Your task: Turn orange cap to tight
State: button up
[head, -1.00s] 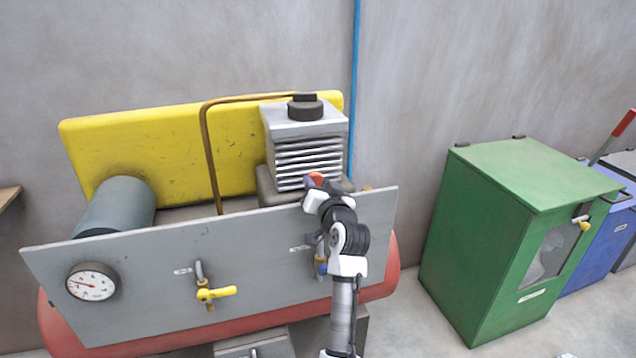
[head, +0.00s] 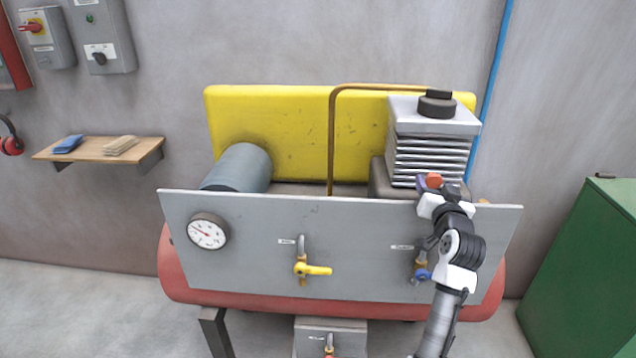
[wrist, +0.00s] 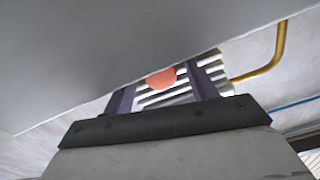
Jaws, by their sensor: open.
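The orange cap (head: 434,181) is a small round knob in front of the ribbed grey block, just above the top edge of the grey panel. My gripper (head: 438,187) is at the cap, with a purple-grey finger showing on its left and a dark one on its right. In the wrist view the orange cap (wrist: 161,78) appears between the two open fingers of my gripper (wrist: 163,82), with a gap on each side. I cannot tell how far along the fingers it sits. Its lower part is hidden.
The grey panel (head: 250,270) carries a gauge (head: 208,231), a yellow-handled valve (head: 313,270) and a blue-handled valve (head: 423,275). The ribbed block (head: 434,150) stands behind the cap. A brown pipe (head: 331,140) runs left of it. A green cabinet (head: 590,270) is at right.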

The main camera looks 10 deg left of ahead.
jog(key=shift+d+f+n+b, duration=0.1)
jog(key=shift+f+n+b, duration=0.2)
jog(key=shift+n, duration=0.4)
jog(key=shift+s+r+n+b, duration=0.1)
jog(key=shift+s+n+b, duration=0.2)
jog(key=shift+n, duration=0.3)
jog(key=s+d+b, duration=0.2)
jog(key=s+b, duration=0.1)
jog(key=s, duration=1)
jog(key=s+a+r+n+t+y, duration=0.1)
jog(key=s+a+r+n+y, duration=0.1)
jog(key=a, duration=0.6)
jog(key=s+a+r+n+y, duration=0.1)
jog(key=s+a+r+y, duration=0.3)
jog(key=a, duration=0.5)
jog(key=s+a+r+n+t+y, duration=0.1)
jog(key=s+a+r+n+y, duration=0.1)
jog(key=a+r, duration=0.4)
jog(key=shift+s+a+r+n+t+y+p, duration=0.35)
jog(key=shift+s+a+y, duration=0.6)
jog(key=shift+a, duration=0.75)
jog(key=shift+w, duration=0.15)
